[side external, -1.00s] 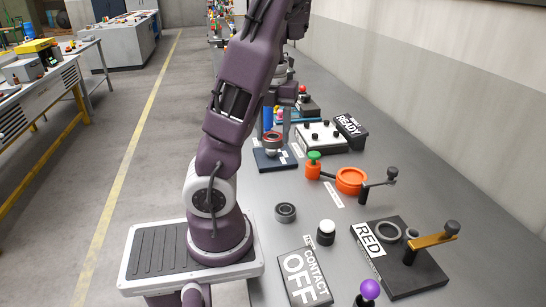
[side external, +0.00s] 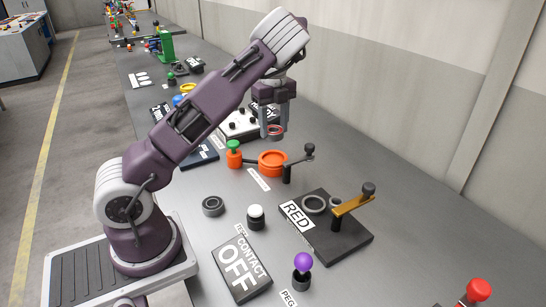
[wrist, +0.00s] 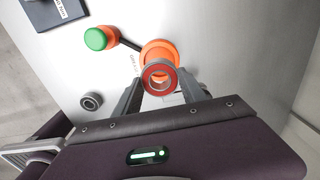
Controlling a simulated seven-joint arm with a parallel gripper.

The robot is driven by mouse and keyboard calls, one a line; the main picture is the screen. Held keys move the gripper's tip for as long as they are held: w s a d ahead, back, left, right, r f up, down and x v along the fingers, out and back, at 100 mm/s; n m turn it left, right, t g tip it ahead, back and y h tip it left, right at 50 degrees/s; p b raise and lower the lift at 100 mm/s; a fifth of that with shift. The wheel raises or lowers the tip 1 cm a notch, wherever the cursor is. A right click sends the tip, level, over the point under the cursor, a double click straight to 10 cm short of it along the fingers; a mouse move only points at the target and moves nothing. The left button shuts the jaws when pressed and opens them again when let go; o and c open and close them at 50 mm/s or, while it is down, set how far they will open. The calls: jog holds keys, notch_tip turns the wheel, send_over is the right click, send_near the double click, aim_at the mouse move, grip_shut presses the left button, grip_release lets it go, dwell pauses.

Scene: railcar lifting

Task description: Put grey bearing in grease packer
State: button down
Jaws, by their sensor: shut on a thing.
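My gripper (side external: 277,122) is shut on a ring bearing (side external: 276,132), grey with a red face; the ring also shows between the fingers in the wrist view (wrist: 147,78). It hangs above the table just behind the orange round cup (side external: 272,170), which looks like the grease packer. In the wrist view the orange cup (wrist: 160,45) lies below and partly behind the bearing. A green-knobbed arm (side external: 234,147) and a dark crank handle (side external: 309,149) flank the cup. A plain dark grey bearing (side external: 213,206) lies on the table, apart from my gripper; it also shows in the wrist view (wrist: 91,101).
A white panel with black knobs (side external: 238,125) stands behind the cup.

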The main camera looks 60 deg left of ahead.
aim_at(273, 160)
notch_tip(273, 160, down, 8)
jog(key=shift+r, duration=0.1)
jog(key=shift+f, duration=0.25)
